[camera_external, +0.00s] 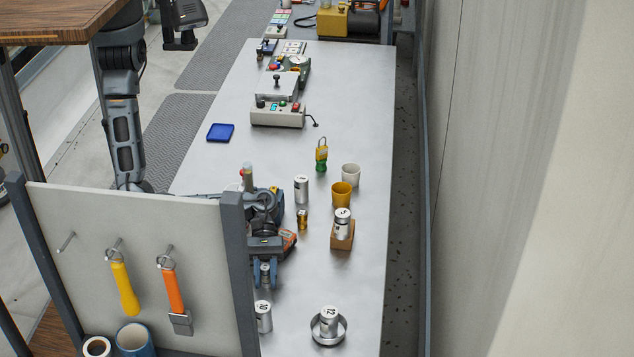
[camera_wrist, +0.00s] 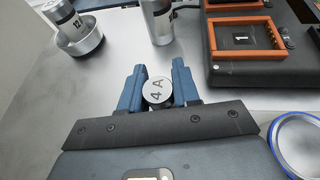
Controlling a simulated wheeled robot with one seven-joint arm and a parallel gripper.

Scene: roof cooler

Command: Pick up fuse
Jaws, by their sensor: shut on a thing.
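The fuse (camera_wrist: 158,92) is a small metal cylinder with "4 A" on its round end. In the wrist view it sits between the two blue fingers of my gripper (camera_wrist: 157,90), which is shut on it. In the external view my gripper (camera_external: 265,278) points toward the near end of the long grey table, at its left side behind the tool board. A small metallic bit of the fuse (camera_external: 265,269) shows between the fingers there. I cannot tell how high above the table it is held.
A silver cylinder (camera_external: 263,316) stands just in front of my gripper. Another, marked 12, stands in a metal dish (camera_external: 343,334). A black device with orange-framed slots (camera_wrist: 245,35) and a blue ring (camera_wrist: 296,144) lie right in the wrist view. Cups (camera_external: 342,194) stand farther back.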

